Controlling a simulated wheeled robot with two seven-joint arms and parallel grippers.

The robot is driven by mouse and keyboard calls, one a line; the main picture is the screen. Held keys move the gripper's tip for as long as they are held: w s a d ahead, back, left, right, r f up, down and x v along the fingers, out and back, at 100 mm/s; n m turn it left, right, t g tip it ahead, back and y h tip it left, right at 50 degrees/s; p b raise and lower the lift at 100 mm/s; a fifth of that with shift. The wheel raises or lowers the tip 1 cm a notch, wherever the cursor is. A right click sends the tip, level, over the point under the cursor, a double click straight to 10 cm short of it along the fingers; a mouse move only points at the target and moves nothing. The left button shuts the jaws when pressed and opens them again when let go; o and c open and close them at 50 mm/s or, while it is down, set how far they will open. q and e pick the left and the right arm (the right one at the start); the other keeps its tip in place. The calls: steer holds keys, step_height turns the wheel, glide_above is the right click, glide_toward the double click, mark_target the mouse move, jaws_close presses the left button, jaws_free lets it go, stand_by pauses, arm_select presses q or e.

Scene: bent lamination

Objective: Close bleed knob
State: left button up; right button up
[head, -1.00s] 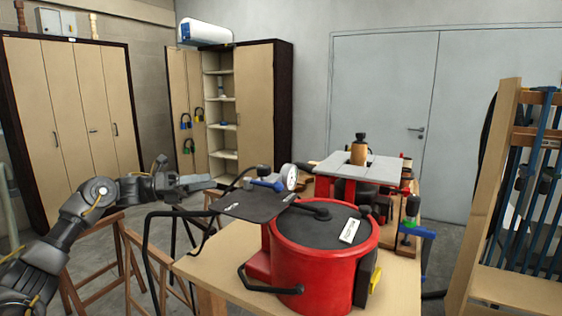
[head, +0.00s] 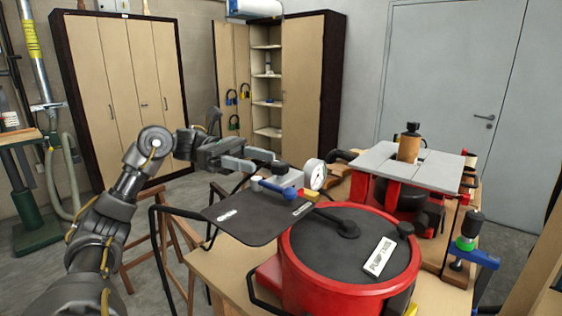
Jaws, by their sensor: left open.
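A small black knob (head: 279,168), which looks like the bleed knob, sits on a grey valve block (head: 289,180). A round white pressure gauge (head: 315,174) is on the block's right, and a blue lever (head: 277,189) is in front of the knob. My left gripper (head: 262,161) is open and comes in from the left, its fingertips close to the knob. I cannot tell whether they touch it or stand around it. How far the knob is turned cannot be seen. My right gripper is not in view.
A red pot (head: 300,275) with a black lid stands on the wooden table, with a dark flat plate (head: 257,216) to its left below the valve block. A grey-topped machine (head: 435,171) stands behind right. Tall cabinets (head: 130,95) are at the back.

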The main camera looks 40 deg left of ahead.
mark_target(280, 162)
arm_select(q)
steer(key=d, duration=0.1)
steer(key=d+p, duration=0.1)
steer(key=d, duration=0.1)
steer(key=w+d+p, duration=0.1)
steer(key=d, duration=0.1)
steer(key=shift+d+r, duration=0.2)
steer(key=shift+d, duration=0.3)
steer(key=shift+d+f, duration=0.15)
steer(key=shift+d, duration=0.05)
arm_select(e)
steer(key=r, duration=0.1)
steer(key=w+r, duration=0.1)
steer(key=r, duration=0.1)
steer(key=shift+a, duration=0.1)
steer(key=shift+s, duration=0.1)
arm_select(q)
steer(key=c, duration=0.9)
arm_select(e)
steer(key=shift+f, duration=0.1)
